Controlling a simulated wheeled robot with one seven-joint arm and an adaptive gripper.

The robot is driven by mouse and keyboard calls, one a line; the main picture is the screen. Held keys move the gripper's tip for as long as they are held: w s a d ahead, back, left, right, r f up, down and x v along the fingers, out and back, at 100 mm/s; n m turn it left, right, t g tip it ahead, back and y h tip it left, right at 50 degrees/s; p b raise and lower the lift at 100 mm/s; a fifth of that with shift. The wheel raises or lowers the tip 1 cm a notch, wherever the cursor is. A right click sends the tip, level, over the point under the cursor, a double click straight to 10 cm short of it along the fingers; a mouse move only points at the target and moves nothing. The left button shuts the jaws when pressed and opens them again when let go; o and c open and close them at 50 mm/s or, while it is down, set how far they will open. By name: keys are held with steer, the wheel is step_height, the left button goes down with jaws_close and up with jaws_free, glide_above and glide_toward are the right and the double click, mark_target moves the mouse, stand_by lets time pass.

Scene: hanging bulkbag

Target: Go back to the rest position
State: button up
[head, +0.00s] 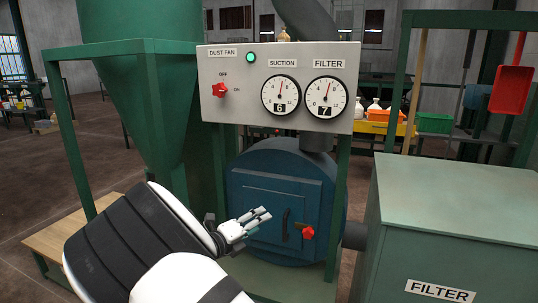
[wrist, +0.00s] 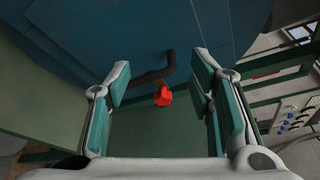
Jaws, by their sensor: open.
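My gripper (head: 257,218) is in front of the round blue filter housing, near its door (head: 270,208). In the wrist view my gripper (wrist: 160,85) has its two fingers wide apart with nothing between the pads. The door has a dark curved handle (head: 285,224) and a red knob (head: 308,233) to the right of my gripper. In the wrist view the red knob (wrist: 162,97) and the dark handle (wrist: 155,74) appear beyond the fingers, apart from them.
A grey control panel (head: 240,120) with a red switch, a lit green lamp and two gauges stands above the housing. A green filter box (head: 450,205) is at the right. A green hopper (head: 140,100) and a wooden platform (head: 75,230) are at the left.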

steer(key=s+d+r+m+g+h, duration=0.1)
steer(key=s+d+r+m+g, duration=0.2)
steer(key=d+m, duration=0.3)
steer(key=s+d+r+m+g, duration=0.3)
steer(key=d+r+m, duration=0.15)
steer(key=d, duration=0.45)
steer(key=s+d+r+m+g+y, duration=0.35)
steer(key=s+d+m+g, duration=0.25)
steer(key=s+d+m, duration=0.55)
steer(key=s+d+r+m+g+y, duration=0.1)
steer(key=s+r+m+y, duration=0.1)
steer(key=s+m, duration=0.45)
steer(key=s+d+r+m+y, duration=0.1)
steer(key=s+r+m, duration=0.15)
steer(key=s, duration=0.75)
steer(key=s+a+f+m+y, duration=0.1)
steer(key=s+a+m+y, duration=0.15)
steer(key=s+m, duration=0.4)
steer(key=s+a+f+m+y, duration=0.1)
steer(key=s+a+m+y, duration=0.2)
steer(key=s, duration=0.6)
step_height(320, 180, up, 22)
steer(key=t+h+p, duration=0.1)
steer(key=t+p, duration=0.3)
steer(key=p, duration=1.6)
steer(key=shift+f+m, duration=0.15)
steer(key=shift+m, duration=0.2)
steer(key=shift+d, duration=0.1)
